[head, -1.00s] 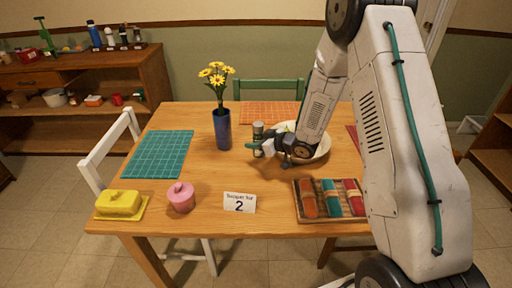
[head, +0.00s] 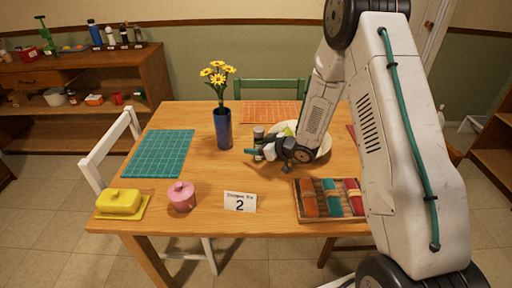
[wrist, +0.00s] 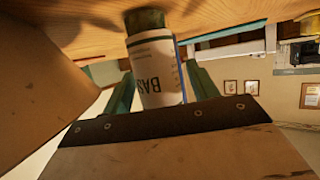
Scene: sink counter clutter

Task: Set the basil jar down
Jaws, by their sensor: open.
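The basil jar (head: 258,134) is a small jar with a dark lid, upright at the table's middle, just right of the blue vase. In the wrist view the jar (wrist: 154,72) shows upside down, with a white label reading "BAS" and a dark green end at the wooden table top. My gripper (head: 254,153) is low over the table at the jar. Its teal fingers stand on either side of the jar, and my gripper (wrist: 160,88) is open around it. The jar's lower part is partly hidden by the gripper in the head view.
A blue vase (head: 223,130) with yellow flowers stands close left of the jar. A white plate (head: 322,150) lies behind my arm. A sign (head: 240,202), pink pot (head: 181,196), yellow butter dish (head: 120,203) and tray (head: 300,216) of rolled cloths line the front. Bare wood lies left of the gripper.

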